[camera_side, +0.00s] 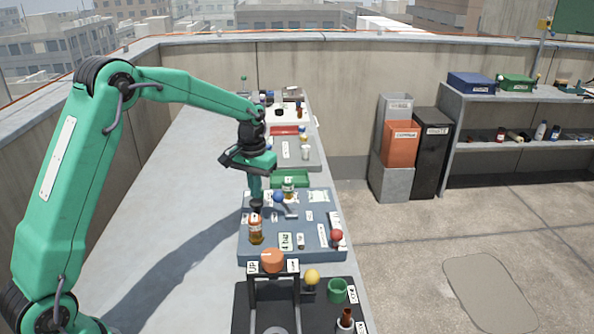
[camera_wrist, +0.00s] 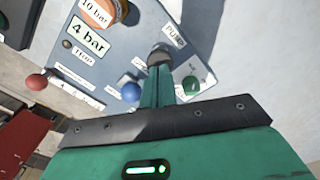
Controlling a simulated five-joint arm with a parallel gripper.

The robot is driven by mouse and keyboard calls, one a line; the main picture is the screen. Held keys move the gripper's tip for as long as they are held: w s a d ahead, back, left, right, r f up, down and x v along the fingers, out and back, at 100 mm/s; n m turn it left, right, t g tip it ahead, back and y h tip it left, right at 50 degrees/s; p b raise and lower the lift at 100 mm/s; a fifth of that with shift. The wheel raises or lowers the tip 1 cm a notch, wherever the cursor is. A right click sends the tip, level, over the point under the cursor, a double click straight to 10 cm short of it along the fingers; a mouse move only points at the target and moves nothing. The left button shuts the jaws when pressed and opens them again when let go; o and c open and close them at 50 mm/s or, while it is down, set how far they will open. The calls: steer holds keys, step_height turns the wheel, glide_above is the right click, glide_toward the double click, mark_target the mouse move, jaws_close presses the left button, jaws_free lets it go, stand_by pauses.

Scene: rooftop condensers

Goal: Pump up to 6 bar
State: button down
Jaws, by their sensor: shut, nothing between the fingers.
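A blue-grey panel (camera_side: 268,247) lies on the bench; it also shows in the wrist view (camera_wrist: 125,55). A card on it reads "4 bar" (camera_wrist: 90,37). A dark round pump knob (camera_wrist: 160,55) stands beside a label reading "PUMP" (camera_wrist: 173,36). My gripper (camera_side: 256,198) is shut and empty, pointing down at the dark knob; in the wrist view its fingertips (camera_wrist: 158,72) meet or overlap the knob's near edge. I cannot tell whether they touch. An amber vessel (camera_side: 256,231) stands near the knob, with a "10 bar" label (camera_wrist: 97,12) by it.
A blue ball knob (camera_side: 278,197) is close to the right of my gripper. A red ball knob (camera_side: 337,236) is at the panel's right edge. A dark stand with an orange top (camera_side: 272,261) is in front. The bench left of the panel (camera_side: 190,190) is clear.

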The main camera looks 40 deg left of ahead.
mark_target(256, 201)
steer(key=shift+f, duration=1.85)
steer(key=shift+r, duration=0.1)
steer(key=shift+r, duration=1.75)
